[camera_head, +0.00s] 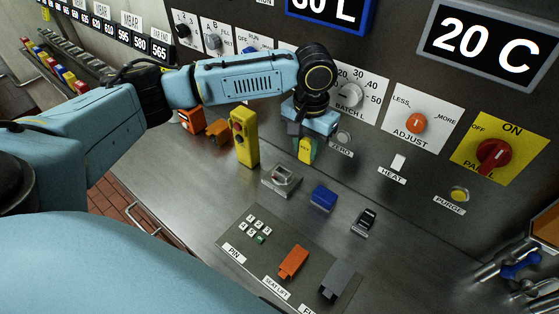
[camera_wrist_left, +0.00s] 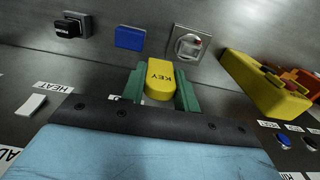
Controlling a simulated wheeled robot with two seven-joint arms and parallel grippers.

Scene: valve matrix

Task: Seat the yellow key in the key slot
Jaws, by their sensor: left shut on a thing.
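The yellow key (camera_head: 306,147), marked KEY, is held between the green fingers of my left gripper (camera_head: 305,157), above the grey console. In the left wrist view the key (camera_wrist_left: 159,80) sits between the two green fingers (camera_wrist_left: 160,92), which are shut on it. A square metal fitting (camera_head: 282,180) with a small red part lies on the console, below and left of the key in the head view; it also shows in the left wrist view (camera_wrist_left: 188,45). It may be the key slot, but I cannot tell for sure. The key appears apart from it. My right gripper is not in view.
A yellow button box (camera_head: 243,138) stands close to the left of my gripper. A blue block (camera_head: 323,196) and a black switch (camera_head: 366,220) lie to the right of the fitting. The upright panel with the BATCH L dial (camera_head: 349,95) rises behind. Bare console lies between these.

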